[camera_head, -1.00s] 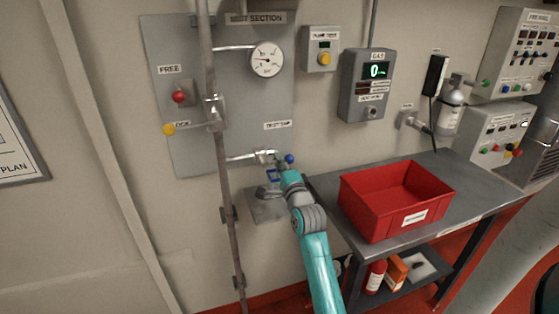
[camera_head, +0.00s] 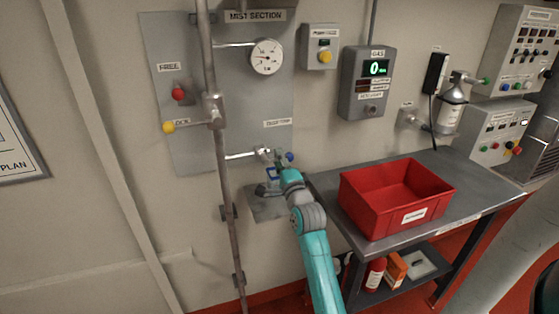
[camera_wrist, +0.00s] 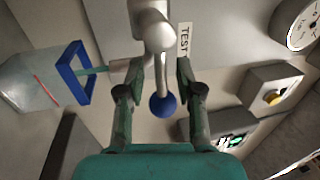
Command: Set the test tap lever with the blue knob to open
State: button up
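The test tap (camera_head: 264,154) is on the grey wall panel, under its label. Its lever ends in a blue knob (camera_head: 290,156). In the wrist view the metal lever (camera_wrist: 161,75) runs from the tap body (camera_wrist: 152,25) to the round blue knob (camera_wrist: 163,105). My gripper (camera_wrist: 159,72) is open, with one finger on each side of the lever. The knob sits between the fingers, and gaps show on both sides. In the head view my gripper (camera_head: 281,167) is at the tap and partly hides the lever.
A clear container with a blue frame (camera_wrist: 73,72) is by the tap outlet. A vertical pipe (camera_head: 222,170) runs left of the tap, with a yellow-knobbed lever (camera_head: 168,127) higher up. A red crate (camera_head: 385,213) stands on the table at right.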

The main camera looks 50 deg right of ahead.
jog(key=v, duration=1.2)
dwell(0.4)
jog(key=s+a+f+n+y, duration=0.2)
jog(key=s+a+f+n, duration=0.25)
jog(key=a, duration=0.35)
jog(key=s+a+f+n+y, duration=0.1)
jog(key=s+a+f+n, duration=0.2)
jog(key=a+f, duration=0.3)
jog(key=s+a+f+n+y, duration=0.2)
jog(key=s+a+f+n, duration=0.2)
jog(key=a, duration=0.5)
jog(key=s+a+n+y, duration=0.2)
jog(key=s+a+n, duration=0.2)
jog(key=s, duration=0.2)
jog(key=s+a+n+g+y, duration=0.1)
jog(key=s+a+n+y, duration=0.1)
jog(key=s+n, duration=0.3)
jog(key=s+a+n+g+y, duration=0.1)
jog(key=s+a+n, duration=0.3)
jog(key=s, duration=0.5)
jog(key=shift+a+f+y, duration=0.2)
jog(key=shift+a+y, duration=0.4)
jog(key=shift+a, duration=0.3)
jog(key=shift+s+n, duration=0.15)
jog(key=shift+n, duration=0.1)
